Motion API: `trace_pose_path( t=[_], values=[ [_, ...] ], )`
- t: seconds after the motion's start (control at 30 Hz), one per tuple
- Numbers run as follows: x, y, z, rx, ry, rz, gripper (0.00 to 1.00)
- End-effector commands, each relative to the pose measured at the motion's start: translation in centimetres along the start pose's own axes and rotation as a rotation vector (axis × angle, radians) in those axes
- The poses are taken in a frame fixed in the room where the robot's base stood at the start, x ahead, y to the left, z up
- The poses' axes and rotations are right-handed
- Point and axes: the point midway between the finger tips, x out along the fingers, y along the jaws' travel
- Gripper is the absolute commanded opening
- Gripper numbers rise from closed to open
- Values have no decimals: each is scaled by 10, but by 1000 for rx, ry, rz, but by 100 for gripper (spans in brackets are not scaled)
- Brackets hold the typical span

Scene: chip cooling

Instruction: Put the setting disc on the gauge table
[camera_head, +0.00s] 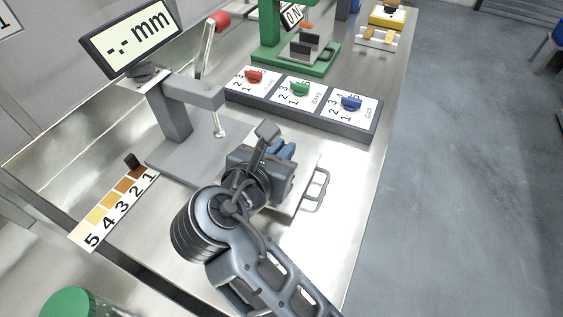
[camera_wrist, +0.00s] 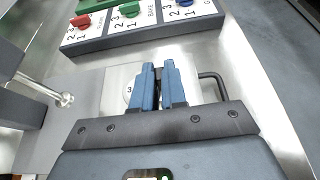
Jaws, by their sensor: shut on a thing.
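The gauge stands at the left in the head view, with a display (camera_head: 130,38) reading "-.- mm". Its probe (camera_head: 217,125) hangs above the flat grey gauge table (camera_head: 185,155); the probe's round tip also shows at the left of the wrist view (camera_wrist: 64,99). My gripper (camera_head: 284,150) is right of the gauge table, over a pale tray with a handle (camera_head: 321,190). A "3" shows on the pale surface beside the fingers.
A panel (camera_head: 312,111) with red, green and blue knobs lies behind my gripper. A green stand (camera_head: 275,55) is beyond it. A brown-to-yellow scale strip (camera_head: 113,205) numbered 1 to 5 lies at the front left. A red-tipped lever (camera_head: 207,45) rises by the gauge.

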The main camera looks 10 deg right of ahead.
Motion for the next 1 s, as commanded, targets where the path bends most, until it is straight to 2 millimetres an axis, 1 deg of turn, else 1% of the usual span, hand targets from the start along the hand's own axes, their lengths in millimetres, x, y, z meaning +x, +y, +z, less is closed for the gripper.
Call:
trace_pose_path(
  t=[0.2, 0.3, 0.67, 0.7, 0.93, 1.0],
  values=[
    [10, -1, -26, -6, 1, -2, 0],
    [14, -1, -35, -3, 1, -1, 0],
    [16, -1, -37, -1, 0, -1, 0],
    [16, -1, -38, 0, 0, -1, 15],
    [16, -1, -38, 0, 0, -1, 37],
    [16, -1, -38, 0, 0, -1, 37]
  ],
)
